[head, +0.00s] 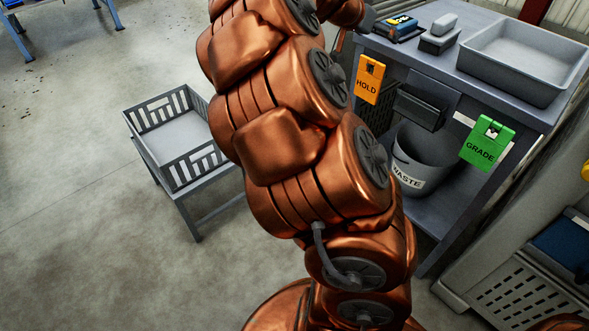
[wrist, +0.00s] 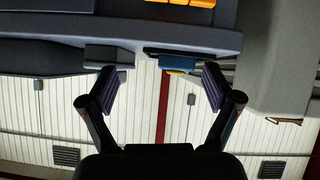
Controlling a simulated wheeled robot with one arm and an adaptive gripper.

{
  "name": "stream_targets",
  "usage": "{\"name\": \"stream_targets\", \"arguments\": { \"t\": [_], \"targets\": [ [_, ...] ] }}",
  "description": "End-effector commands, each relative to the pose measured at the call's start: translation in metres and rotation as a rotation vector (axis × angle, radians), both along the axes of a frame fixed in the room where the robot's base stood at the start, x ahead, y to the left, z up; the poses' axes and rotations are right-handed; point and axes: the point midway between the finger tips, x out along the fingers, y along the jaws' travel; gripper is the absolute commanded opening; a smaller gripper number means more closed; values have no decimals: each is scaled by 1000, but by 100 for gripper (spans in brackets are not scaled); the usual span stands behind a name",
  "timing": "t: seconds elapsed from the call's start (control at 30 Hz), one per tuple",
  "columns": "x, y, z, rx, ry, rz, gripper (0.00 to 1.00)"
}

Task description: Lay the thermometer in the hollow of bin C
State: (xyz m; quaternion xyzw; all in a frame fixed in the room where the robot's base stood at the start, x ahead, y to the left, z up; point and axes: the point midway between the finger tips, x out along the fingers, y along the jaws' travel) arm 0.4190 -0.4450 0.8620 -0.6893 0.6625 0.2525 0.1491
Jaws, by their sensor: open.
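I cannot make out a thermometer or a bin marked C for certain in either view. My gripper (wrist: 158,82) is open, its two dark fingers wide apart with nothing between the pads. Beyond its fingertips in the wrist view, which looks upside down, a small blue item (wrist: 177,63) lies at the bench edge. In the head view a blue and yellow item (head: 402,25) sits on the bench top's back left; it looks like the same thing. My copper arm fills the middle of the head view and hides part of the floor and bench.
The bench (head: 467,85) carries a grey tray (head: 572,75) and a small grey block (head: 437,42). An orange HOLD tag (head: 370,70) and green GRADE tag (head: 490,135) hang in front. A WASTE bin (head: 432,165) stands below.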

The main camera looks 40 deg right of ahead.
Motion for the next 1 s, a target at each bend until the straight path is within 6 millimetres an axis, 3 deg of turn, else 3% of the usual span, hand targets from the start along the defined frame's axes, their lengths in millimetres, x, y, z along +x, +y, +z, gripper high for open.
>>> {"name": "stream_targets", "arguments": {
  "t": [0.03,0.27,0.57,0.8,0.9,1.0],
  "targets": [
    [-6,22,-8,48,26,22,89],
    [-39,115,-56,294,187,165,89],
    [-95,260,-127,637,450,503,89],
    [-166,375,-170,886,713,868,89],
    [-197,409,-180,960,814,1008,89],
    [-223,431,-186,1012,894,1110,89]
  ]
}}
